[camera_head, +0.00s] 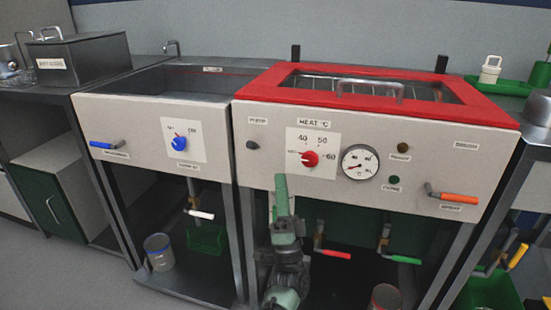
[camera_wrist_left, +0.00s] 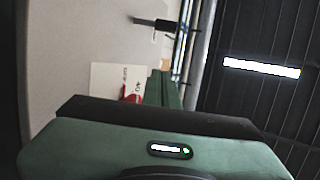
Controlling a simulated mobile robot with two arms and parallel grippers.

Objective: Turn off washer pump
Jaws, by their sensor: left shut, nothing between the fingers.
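The washer is the right-hand unit with a red lid frame (camera_head: 300,93) and a pale front panel (camera_head: 420,185). A small dark knob (camera_head: 252,145) sits on the panel's left part, under a label that seems to read PUMP (camera_head: 258,121). In the left wrist view a dark knob (camera_wrist_left: 158,23) sticks out from the panel. My left gripper (camera_head: 281,182) is shut and empty, pointing up in front of the panel, right of and below the dark knob, apart from it. Its green finger (camera_wrist_left: 165,88) partly hides the red heat dial in the wrist view. My right gripper is not in view.
Right of the knob are the red heat dial (camera_head: 310,159), a round gauge (camera_head: 360,162) and an orange lever (camera_head: 458,198). Red (camera_head: 333,254) and green (camera_head: 405,260) valve handles sit below. The left sink unit has a blue dial (camera_head: 179,143) and blue lever (camera_head: 101,145).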

